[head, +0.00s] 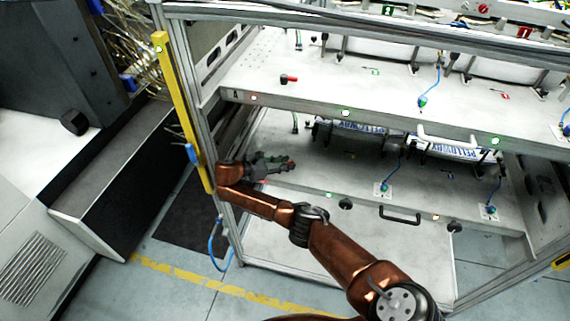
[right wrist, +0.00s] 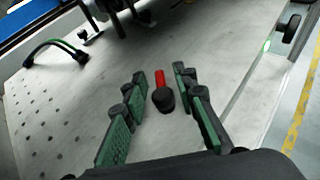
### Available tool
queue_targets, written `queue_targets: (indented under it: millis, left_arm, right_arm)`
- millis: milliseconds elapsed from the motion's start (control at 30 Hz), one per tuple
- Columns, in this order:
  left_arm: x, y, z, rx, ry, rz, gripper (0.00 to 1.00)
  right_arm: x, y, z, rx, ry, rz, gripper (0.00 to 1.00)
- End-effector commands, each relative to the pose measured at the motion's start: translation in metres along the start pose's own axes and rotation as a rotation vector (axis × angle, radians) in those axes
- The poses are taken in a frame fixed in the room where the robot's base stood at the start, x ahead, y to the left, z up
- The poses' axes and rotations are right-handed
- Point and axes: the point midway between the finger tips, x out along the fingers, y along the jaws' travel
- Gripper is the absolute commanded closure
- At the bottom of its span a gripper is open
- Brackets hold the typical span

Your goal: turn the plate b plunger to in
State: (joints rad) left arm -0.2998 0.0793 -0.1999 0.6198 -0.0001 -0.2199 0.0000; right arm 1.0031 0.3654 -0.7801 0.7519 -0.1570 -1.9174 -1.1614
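The plate b plunger has a black round knob (right wrist: 163,100) and a red stem (right wrist: 160,77) pointing away from my wrist in the right wrist view. It stands on the grey lower plate (right wrist: 60,120), which also shows in the head view (head: 310,180). My right gripper (right wrist: 160,75) is open, with one green-padded finger on each side of the plunger. Gaps show between the plunger and both fingers. In the head view my right gripper (head: 290,163) is over the left part of the lower plate and mostly hides the plunger. My left gripper is not in view.
The upper plate (head: 330,95), marked A, has its own red and black plunger (head: 289,79). A yellow upright (head: 178,100) stands by the left frame post. Label rolls (head: 455,148) sit at the back of the lower plate. A black handle (head: 400,216) is on its front edge.

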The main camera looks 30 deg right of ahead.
Motion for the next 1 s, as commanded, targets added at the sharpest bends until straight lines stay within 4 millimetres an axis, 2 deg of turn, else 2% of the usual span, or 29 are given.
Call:
queue_targets:
  millis: [267,367,567,1000]
  left_arm:
    - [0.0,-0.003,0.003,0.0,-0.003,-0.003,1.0]
    - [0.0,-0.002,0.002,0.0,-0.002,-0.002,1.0]
    - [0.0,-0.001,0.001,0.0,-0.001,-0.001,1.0]
    - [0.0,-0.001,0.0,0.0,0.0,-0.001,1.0]
  right_arm:
    - [-0.002,0.0,0.002,0.0,0.001,0.002,0.74]
    - [-0.006,0.001,0.012,0.001,0.002,0.004,0.74]
    - [-0.02,0.001,0.049,0.004,0.003,0.004,0.74]
    - [-0.036,0.0,0.088,0.001,0.003,0.001,0.74]
